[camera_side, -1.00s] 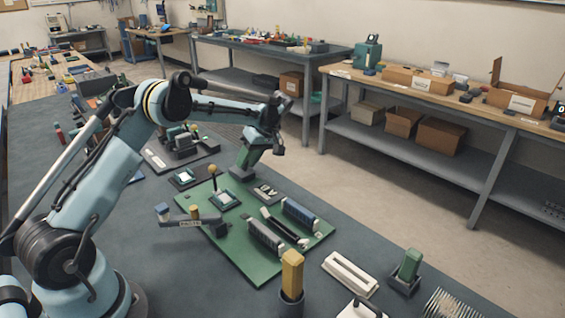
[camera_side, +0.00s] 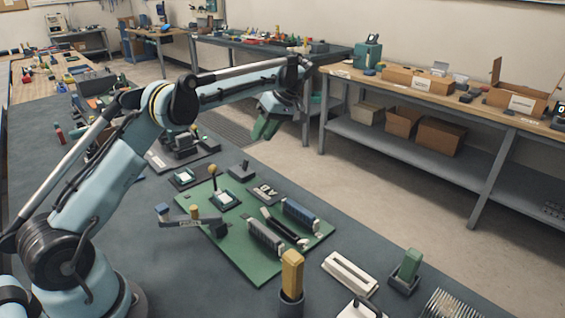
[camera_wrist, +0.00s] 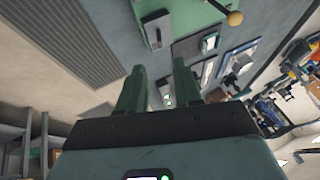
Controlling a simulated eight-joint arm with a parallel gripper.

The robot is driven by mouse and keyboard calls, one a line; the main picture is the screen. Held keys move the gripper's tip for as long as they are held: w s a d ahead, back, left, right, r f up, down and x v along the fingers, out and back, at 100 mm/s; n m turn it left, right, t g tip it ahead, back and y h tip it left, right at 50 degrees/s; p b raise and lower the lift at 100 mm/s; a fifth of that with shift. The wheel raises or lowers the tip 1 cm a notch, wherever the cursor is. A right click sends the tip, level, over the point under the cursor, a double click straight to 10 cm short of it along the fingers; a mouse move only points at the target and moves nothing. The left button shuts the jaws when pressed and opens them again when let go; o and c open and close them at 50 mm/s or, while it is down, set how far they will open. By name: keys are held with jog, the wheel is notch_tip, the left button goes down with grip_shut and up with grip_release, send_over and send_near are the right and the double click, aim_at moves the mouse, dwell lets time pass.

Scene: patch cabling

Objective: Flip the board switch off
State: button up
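The green board (camera_side: 255,262) lies on the dark bench in the side view, with blocks and slots on it. A lever with a yellow ball knob (camera_side: 212,170) stands upright by its far left corner; a similar ball knob shows in the wrist view (camera_wrist: 234,18). I cannot tell for certain which part is the board switch. A small dark block with a stub (camera_side: 241,170) sits at the board's far edge. My gripper (camera_side: 265,129) is raised beyond that block, clear of the board. In the wrist view its two green fingers (camera_wrist: 160,88) are apart with nothing between them.
A grey bracket with a yellow peg (camera_side: 195,213) juts over the board's left edge. A yellow block in a round holder (camera_side: 291,270), a white slotted bar (camera_side: 350,273) and a green block in a dark stand (camera_side: 406,270) stand near the front. Floor lies beyond the bench.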

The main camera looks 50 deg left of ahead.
jog(key=shift+v, duration=0.95)
jog(key=s+d+r+m+t+h, duration=0.2)
jog(key=s+d+r+m+t, duration=0.45)
jog(key=s+d+m, duration=0.25)
jog(key=s+d+f+m+t+h, duration=0.1)
jog(key=s+d+f+m+t, duration=0.1)
jog(key=s, duration=0.4)
jog(key=s+d+f+m+t+h, duration=0.1)
jog(key=s+d+f+m+t, duration=0.1)
jog(key=s+d+f+m, duration=0.3)
jog(key=shift+s+m+h, duration=0.3)
jog(key=shift+s+m, duration=0.3)
jog(key=shift+s, duration=0.05)
